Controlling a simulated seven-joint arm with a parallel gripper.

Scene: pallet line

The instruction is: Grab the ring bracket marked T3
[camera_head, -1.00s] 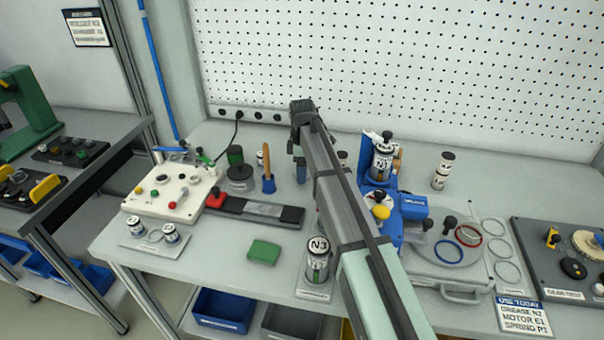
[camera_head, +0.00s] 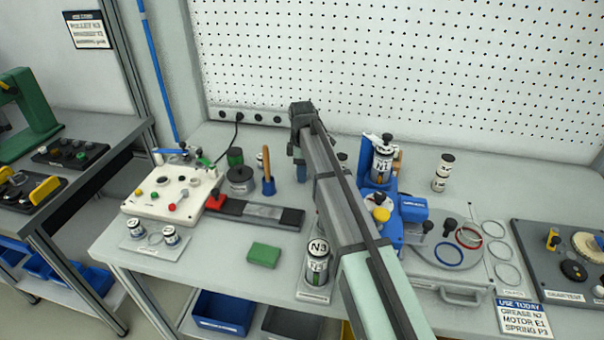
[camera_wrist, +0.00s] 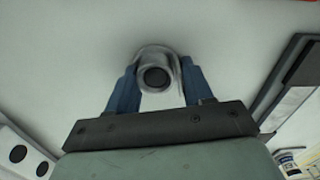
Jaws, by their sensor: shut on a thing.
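A pale grey ring-shaped part (camera_wrist: 156,64) with a dark round centre sits between the two blue fingers of my gripper (camera_wrist: 159,76) in the wrist view. The fingers are shut on it from both sides. No T3 mark can be read on it. The grey bench top lies behind it, and I cannot tell whether the part touches it. In the head view my arm reaches over the middle of the bench. Only a bit of the blue fingers of my gripper (camera_head: 300,172) shows left of the arm, and the held part cannot be made out there.
A black strip fixture (camera_head: 289,217) and a white control box (camera_head: 165,202) lie to the left. A wooden-handled tool (camera_head: 267,172) stands near the gripper. A blue fixture (camera_head: 388,205) with a can stands right of the arm. An N3 can (camera_head: 317,262) stands in front.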

